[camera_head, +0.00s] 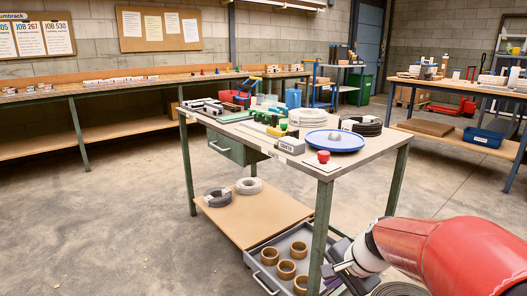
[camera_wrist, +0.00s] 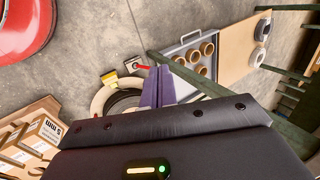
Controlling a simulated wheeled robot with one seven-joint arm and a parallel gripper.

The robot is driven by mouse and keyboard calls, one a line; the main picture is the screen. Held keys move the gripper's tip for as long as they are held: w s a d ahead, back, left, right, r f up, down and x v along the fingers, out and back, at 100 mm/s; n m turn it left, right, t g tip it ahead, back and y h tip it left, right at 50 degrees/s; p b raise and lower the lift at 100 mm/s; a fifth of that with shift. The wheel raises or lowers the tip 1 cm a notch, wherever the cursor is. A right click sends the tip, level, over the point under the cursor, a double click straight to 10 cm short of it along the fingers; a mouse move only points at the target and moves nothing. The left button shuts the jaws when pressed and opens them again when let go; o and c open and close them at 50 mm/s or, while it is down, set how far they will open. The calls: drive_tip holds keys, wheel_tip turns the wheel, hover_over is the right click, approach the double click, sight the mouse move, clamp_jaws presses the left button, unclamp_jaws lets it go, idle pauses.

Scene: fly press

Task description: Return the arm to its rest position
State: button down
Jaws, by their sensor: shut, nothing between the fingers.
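My gripper (camera_head: 332,268) is at the lower right of the head view, at the end of my red arm. It is low, beside the front leg of the workbench (camera_head: 322,168) and near the drawer of the lower shelf, partly hidden by the leg. In the wrist view the two fingers of my gripper (camera_wrist: 157,82) are together with nothing between them. They point toward the floor beside the coils and the drawer. I cannot tell whether it touches the bench leg.
The grey drawer (camera_head: 257,268) with several brown rings juts from the lower shelf (camera_head: 225,220). Coils (camera_wrist: 103,97) lie on the floor, with cardboard boxes (camera_wrist: 42,137) nearby. A blue round tray (camera_head: 350,141) and a red knob (camera_head: 323,156) are on the bench. Floor at left is clear.

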drive_tip(key=s+r+n+t+h, duration=0.1)
drive_tip(key=s+r+n+h, duration=0.2)
drive_tip(key=s, duration=1.4)
wheel_tip(320, 180, up, 3)
drive_tip(key=n, duration=0.7)
drive_tip(key=shift+s+a+r+n, duration=0.2)
drive_tip(key=shift+s+a+n, duration=0.05)
drive_tip(key=shift+s+n, duration=0.05)
